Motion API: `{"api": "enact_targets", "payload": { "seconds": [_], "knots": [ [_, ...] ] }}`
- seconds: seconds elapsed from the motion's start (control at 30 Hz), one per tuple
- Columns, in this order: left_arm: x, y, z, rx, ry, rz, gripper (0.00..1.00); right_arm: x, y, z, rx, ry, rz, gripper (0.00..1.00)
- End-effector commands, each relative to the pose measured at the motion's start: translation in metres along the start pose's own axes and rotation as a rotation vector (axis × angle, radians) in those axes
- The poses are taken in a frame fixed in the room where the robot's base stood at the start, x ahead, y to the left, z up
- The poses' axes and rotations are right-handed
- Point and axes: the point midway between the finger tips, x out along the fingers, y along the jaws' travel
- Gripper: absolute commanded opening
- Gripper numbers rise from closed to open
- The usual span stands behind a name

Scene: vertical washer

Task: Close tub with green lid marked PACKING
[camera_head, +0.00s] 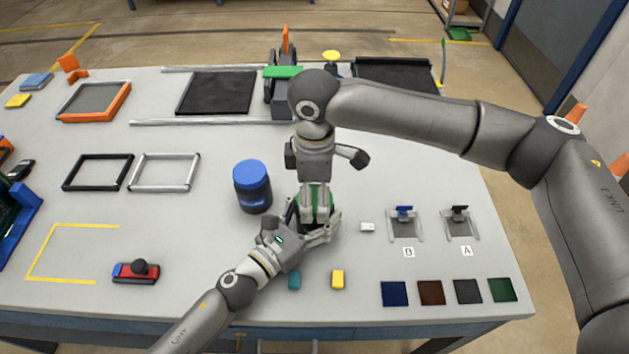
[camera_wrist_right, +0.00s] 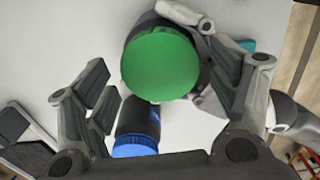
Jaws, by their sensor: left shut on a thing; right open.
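A dark tub with a green lid (camera_wrist_right: 160,63) stands under my right gripper. In the head view the green lid (camera_head: 326,193) is mostly hidden behind my right gripper. The lid sits on top of the dark body; I cannot tell how tightly, and no PACKING marking is readable. My left gripper (camera_head: 308,233) comes in from the lower left and is shut on the tub's body. My right gripper (camera_head: 316,215) points down over the lid, fingers open and apart; its fingers also show in the wrist view (camera_wrist_right: 160,95), with the lid toward the upper side between them.
A blue-lidded dark jar (camera_head: 252,187) stands close on the left, also in the wrist view (camera_wrist_right: 137,130). A teal block (camera_head: 294,280), a yellow block (camera_head: 338,280) and a small white block (camera_head: 367,227) lie nearby. Clips on stands (camera_head: 404,222) and coloured squares (camera_head: 431,292) are at right.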

Motion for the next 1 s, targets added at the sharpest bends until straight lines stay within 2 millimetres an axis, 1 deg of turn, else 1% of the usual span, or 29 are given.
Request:
{"api": "enact_targets", "payload": {
  "seconds": [0.27, 0.37, 0.6, 0.67, 0.9, 0.93, 1.0],
  "knots": [
    [-0.0001, -0.0001, -0.0006, -0.001, 0.001, 0.000, 0.01, 0.0016, 0.0002, 0.0000, 0.000, 0.001, 0.000, 0.81],
    [-0.0001, -0.0001, -0.0006, -0.001, 0.001, 0.000, 0.01, 0.0015, 0.0001, 0.0000, 0.000, 0.001, 0.000, 0.70],
    [-0.0001, -0.0001, -0.0006, -0.001, 0.001, 0.000, 0.01, 0.0013, 0.0001, -0.0001, 0.000, 0.001, 0.000, 0.40],
    [-0.0001, -0.0001, -0.0006, -0.001, 0.001, 0.000, 0.01, 0.0012, 0.0001, -0.0001, 0.000, 0.001, 0.000, 0.33],
    [-0.0001, -0.0002, -0.0006, -0.001, 0.001, 0.000, 0.01, 0.0012, 0.0002, -0.0002, 0.009, 0.001, 0.001, 0.32],
    [-0.0001, -0.0002, -0.0006, -0.001, 0.001, 0.000, 0.01, 0.0012, 0.0001, -0.0002, 0.009, 0.001, 0.001, 0.65],
    [-0.0001, -0.0002, -0.0006, -0.001, 0.001, 0.000, 0.01, 0.0012, 0.0001, -0.0002, 0.009, 0.001, 0.001, 0.74]
  ]
}}
